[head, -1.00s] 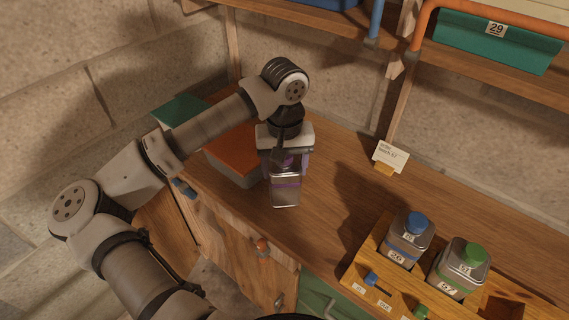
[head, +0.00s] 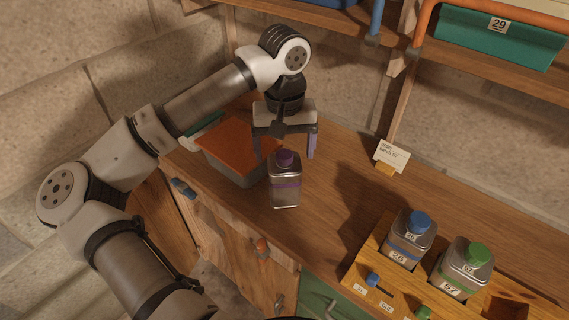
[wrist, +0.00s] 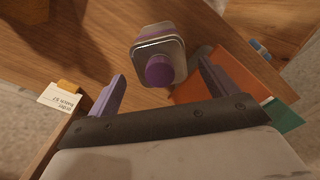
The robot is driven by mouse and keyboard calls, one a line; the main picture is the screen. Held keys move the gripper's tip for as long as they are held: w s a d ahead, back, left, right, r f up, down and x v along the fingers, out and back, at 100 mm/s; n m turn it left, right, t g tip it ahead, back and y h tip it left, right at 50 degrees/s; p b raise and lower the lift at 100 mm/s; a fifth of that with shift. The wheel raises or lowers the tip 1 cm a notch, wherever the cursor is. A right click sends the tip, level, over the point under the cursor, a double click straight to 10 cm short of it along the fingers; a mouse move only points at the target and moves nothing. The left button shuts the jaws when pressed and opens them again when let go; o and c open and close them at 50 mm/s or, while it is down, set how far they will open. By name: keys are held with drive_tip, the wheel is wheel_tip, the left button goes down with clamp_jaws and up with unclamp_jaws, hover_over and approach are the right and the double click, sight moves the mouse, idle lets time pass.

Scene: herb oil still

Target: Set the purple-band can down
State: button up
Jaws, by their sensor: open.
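The purple-band can (head: 285,184) is a metal can with a purple cap and a purple band. It stands upright on the wooden counter (head: 335,205), in front of the orange-lidded box. In the wrist view the can (wrist: 158,50) shows from above, cap toward me, beyond the fingertips. My gripper (head: 284,154) is open and empty, above and behind the can. Its two purple fingers are spread wide in the wrist view (wrist: 162,80) and appear clear of the can.
An orange-lidded box (head: 237,145) stands close to the can's left. A yellow wooden crate (head: 352,272) at right holds a blue-capped can (head: 408,240) and a green-capped can (head: 461,268). A card (head: 391,156) stands at the back. Counter between can and crate is clear.

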wheel_tip(320, 180, up, 7)
drive_tip(key=shift+r+b, duration=0.1)
drive_tip(key=shift+b, duration=0.35)
